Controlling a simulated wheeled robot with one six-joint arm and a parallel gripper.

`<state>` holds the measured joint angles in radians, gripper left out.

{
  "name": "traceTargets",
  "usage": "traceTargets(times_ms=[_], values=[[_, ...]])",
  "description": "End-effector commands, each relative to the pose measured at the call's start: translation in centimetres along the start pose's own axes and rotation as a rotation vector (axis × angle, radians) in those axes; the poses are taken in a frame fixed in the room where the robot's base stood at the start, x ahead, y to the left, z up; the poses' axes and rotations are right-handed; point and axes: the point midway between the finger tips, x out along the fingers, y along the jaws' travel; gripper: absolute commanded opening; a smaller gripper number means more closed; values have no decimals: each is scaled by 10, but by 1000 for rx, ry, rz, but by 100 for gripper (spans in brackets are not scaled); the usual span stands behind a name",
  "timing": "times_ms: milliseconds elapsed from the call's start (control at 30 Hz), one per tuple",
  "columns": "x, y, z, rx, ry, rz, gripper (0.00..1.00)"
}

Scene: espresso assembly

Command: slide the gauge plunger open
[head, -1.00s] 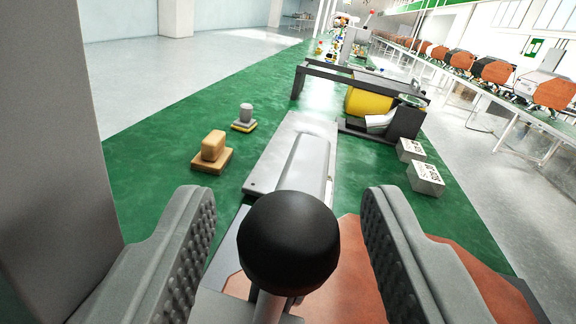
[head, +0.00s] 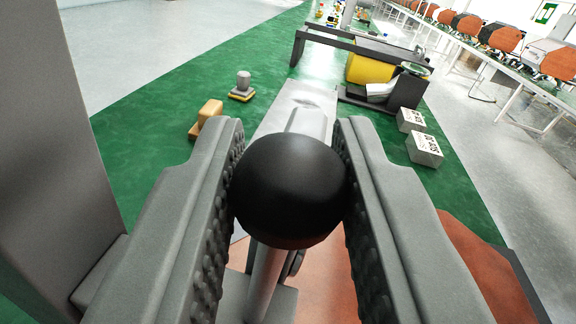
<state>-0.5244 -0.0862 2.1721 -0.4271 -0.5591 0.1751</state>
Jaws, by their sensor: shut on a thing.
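The gauge plunger's black ball knob (head: 290,190) fills the centre of the head view, on a thin metal stem (head: 265,280). My gripper (head: 290,185) has its two grey ribbed fingers against the knob's left and right sides, shut on it. Behind the knob, a pale metal gauge body (head: 300,112) lies on the green mat. Its near part is hidden by the knob and fingers.
A tan block (head: 208,115) and a small grey-topped weight (head: 242,86) stand to the left. Two printed metal blocks (head: 424,148) sit at right. A grey upright (head: 75,130) is close at left. An orange-brown surface (head: 345,285) lies below.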

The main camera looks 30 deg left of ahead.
Motion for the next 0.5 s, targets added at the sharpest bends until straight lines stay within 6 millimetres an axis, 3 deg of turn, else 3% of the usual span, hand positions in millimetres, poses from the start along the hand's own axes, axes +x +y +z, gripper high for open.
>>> traceTargets(times_ms=[100, 133, 200, 500], values=[[0, 0, 2, 1, -2, -1, 0], [0, 0, 2, 1, -2, -1, 30], [0, 0, 2, 1, -2, -1, 44], [-1, 0, 2, 1, -2, -1, 46]])
